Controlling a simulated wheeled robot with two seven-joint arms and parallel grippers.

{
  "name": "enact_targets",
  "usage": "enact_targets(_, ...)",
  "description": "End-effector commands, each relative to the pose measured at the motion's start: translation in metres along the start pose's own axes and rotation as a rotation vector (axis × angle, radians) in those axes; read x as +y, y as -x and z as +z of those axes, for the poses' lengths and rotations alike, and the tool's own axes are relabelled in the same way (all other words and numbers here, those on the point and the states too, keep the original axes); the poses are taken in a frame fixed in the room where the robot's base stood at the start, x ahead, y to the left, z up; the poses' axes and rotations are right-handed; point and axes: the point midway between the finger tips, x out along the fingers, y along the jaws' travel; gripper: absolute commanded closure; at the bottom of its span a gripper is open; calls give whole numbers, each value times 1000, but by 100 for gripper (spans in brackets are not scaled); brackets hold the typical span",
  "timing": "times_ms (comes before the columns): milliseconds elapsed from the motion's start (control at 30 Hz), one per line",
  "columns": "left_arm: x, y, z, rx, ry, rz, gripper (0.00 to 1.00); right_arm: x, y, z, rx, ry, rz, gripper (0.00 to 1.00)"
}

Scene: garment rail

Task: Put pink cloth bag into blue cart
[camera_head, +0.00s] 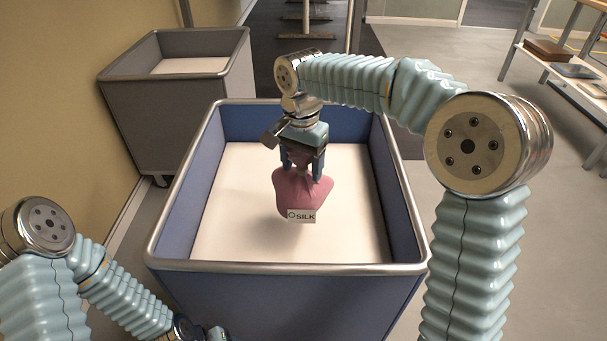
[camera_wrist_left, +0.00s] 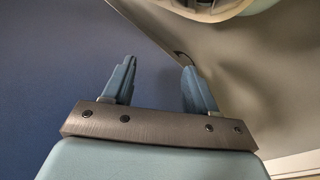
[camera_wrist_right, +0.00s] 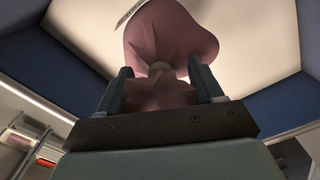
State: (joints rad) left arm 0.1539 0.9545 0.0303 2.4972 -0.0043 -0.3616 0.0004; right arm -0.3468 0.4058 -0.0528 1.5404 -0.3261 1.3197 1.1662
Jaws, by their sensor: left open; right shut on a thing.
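The pink cloth bag (camera_head: 302,195), with a white label reading SILK, hangs from my right gripper (camera_head: 303,168) over the inside of the blue cart (camera_head: 290,268). The right gripper is shut on the bag's gathered neck. In the right wrist view the bag (camera_wrist_right: 172,38) hangs between the fingers (camera_wrist_right: 158,85), with the cart's pale floor beyond. I cannot tell exactly how high the bag is above that floor. My left gripper (camera_wrist_left: 155,85) is open and empty, beside a blue surface in the left wrist view. In the head view it is mostly out of sight at the bottom.
A grey cart (camera_head: 180,95) stands behind and to the left, near the yellow wall. A shelf table (camera_head: 570,75) with several flat items is at the far right. The blue cart has a raised metal rim (camera_head: 160,215). Floor to the right of the cart is clear.

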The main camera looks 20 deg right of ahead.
Motion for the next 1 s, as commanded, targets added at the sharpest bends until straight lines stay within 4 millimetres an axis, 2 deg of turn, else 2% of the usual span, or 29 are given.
enact_targets(267, 0, 1, 0, 0, 0, 0, 42, -4, -15, -13, 0, 0, -1, 100)
enact_targets(333, 1, 2, 0, 0, 0, 0, 42, -6, -22, -18, 0, -1, 0, 100)
enact_targets(533, 0, -1, 0, 0, 0, 0, 42, -6, -49, -17, 0, 2, 0, 100)
enact_targets(900, -1, -3, 0, 0, 0, 0, 42, -6, -54, -17, 1, 1, -2, 100)
enact_targets(933, -1, -2, 0, 0, 0, 0, 42, -6, -54, -16, 1, 1, -1, 31)
enact_targets(1000, -1, -2, 0, 0, 0, 0, 42, -6, -54, -16, 0, 1, -1, 20)
